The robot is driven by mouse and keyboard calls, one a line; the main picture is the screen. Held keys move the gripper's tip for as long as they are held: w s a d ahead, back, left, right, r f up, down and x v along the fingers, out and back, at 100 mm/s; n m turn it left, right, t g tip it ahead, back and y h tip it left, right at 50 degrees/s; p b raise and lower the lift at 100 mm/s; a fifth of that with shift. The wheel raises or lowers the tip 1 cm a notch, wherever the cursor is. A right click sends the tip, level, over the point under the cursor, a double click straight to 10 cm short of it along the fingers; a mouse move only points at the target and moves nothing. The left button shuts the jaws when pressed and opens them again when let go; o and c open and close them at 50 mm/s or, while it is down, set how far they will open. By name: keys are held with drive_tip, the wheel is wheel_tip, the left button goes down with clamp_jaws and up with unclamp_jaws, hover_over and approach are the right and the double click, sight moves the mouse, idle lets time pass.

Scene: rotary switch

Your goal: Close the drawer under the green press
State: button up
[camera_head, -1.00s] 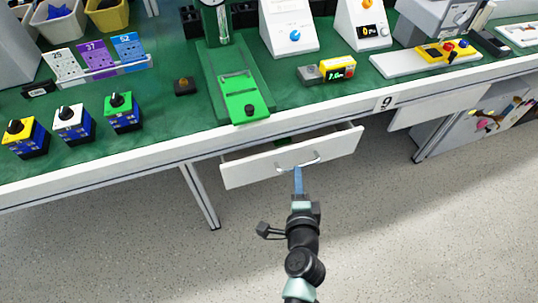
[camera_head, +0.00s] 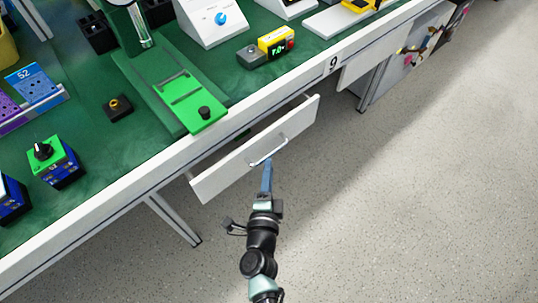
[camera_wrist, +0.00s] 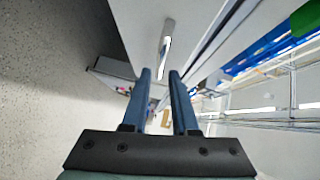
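The white drawer (camera_head: 222,182) under the table edge below the green press (camera_head: 187,95) stands partly open, its front panel out from the table. A curved silver handle (camera_head: 268,152) is on its front. My gripper (camera_head: 267,164) is right at the handle, in front of the panel. In the wrist view, the two blue fingers of my gripper (camera_wrist: 160,73) are apart with an empty gap between them. The handle (camera_wrist: 166,38) shows just beyond the fingertips there. I cannot tell whether the fingertips touch the handle or the drawer front.
A second white drawer front (camera_head: 375,55) is further right under the table. A table leg (camera_head: 175,220) stands left of the drawer. Boxes with knobs (camera_head: 55,160) and a yellow display box (camera_head: 277,42) are on the green tabletop. The floor to the right is clear.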

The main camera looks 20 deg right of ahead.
sight(269, 154)
drive_tip(key=shift+b+x, duration=0.65)
drive_tip(key=shift+x, duration=2.15)
drive_tip(key=shift+c, duration=0.3)
clamp_jaws()
drive_tip(key=shift+a, duration=0.1)
